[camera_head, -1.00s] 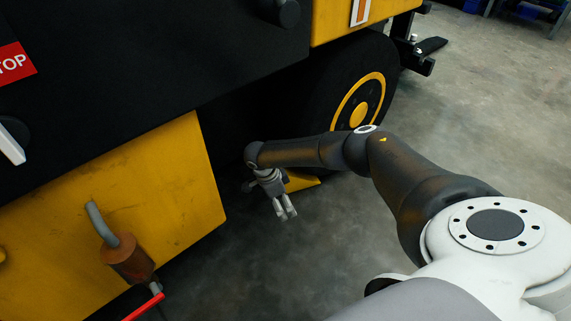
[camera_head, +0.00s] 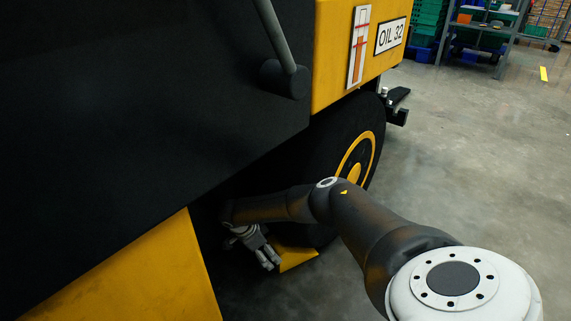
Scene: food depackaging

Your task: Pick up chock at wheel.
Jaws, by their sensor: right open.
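The yellow wheel chock (camera_head: 297,259) is a wedge on the floor against the near side of the black wheel (camera_head: 343,130), which has a yellow ring and hub. My right gripper (camera_head: 270,262) is open and low, close to the left end of the chock. I cannot tell whether its fingers touch the chock. My right arm passes in front of the wheel's lower part and hides some of it. My left gripper is out of view.
The black and yellow vehicle body (camera_head: 150,270) fills the left side and overhangs the wheel area. A grey handle (camera_head: 276,38) sticks out from it. Shelving (camera_head: 490,38) and green crates (camera_head: 428,30) stand far back. The concrete floor (camera_head: 480,160) at right is clear.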

